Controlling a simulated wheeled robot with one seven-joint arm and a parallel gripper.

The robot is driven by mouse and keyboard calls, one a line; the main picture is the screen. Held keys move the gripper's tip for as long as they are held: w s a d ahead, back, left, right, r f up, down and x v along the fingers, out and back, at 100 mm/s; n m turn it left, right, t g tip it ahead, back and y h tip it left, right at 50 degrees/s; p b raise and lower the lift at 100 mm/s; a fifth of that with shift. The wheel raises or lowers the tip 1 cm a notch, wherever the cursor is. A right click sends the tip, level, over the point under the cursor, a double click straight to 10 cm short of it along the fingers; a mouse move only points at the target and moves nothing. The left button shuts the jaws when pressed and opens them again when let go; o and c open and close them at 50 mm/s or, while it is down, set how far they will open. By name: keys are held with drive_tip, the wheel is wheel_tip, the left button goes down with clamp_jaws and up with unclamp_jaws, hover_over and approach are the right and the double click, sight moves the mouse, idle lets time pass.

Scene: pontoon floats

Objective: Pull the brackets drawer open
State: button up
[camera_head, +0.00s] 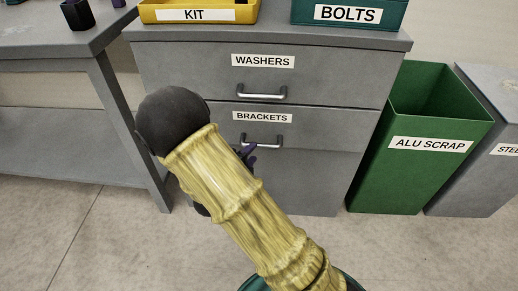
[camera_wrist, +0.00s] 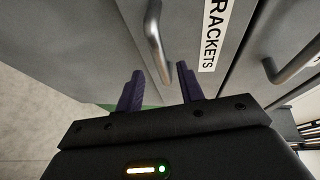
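The brackets drawer (camera_head: 315,133) is the lower labelled drawer of the grey cabinet, and its face looks flush with the cabinet. Its metal bar handle (camera_head: 270,143) is partly hidden by my gripper in the head view. In the wrist view this handle (camera_wrist: 155,38) stands left of the BRACKETS label (camera_wrist: 214,35). My gripper (camera_wrist: 160,68) is open, with its two purple fingers apart and nothing held. The near end of the handle appears between the fingertips; I cannot tell how deep it sits. In the head view my arm hides most of the gripper.
The washers drawer (camera_head: 340,75) is above, with its own handle (camera_head: 262,95). A yellow kit bin (camera_head: 200,15) and a teal bolts bin (camera_head: 350,15) stand on top. A green alu scrap bin (camera_head: 420,170) is at right, a grey table (camera_head: 55,45) at left. Floor in front is clear.

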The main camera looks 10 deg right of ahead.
sight(258, 147)
drive_tip(key=b+x, duration=0.1)
drive_tip(key=x, duration=0.4)
drive_tip(key=shift+w+d, duration=0.25)
drive_tip(key=shift+w, duration=0.05)
clamp_jaws()
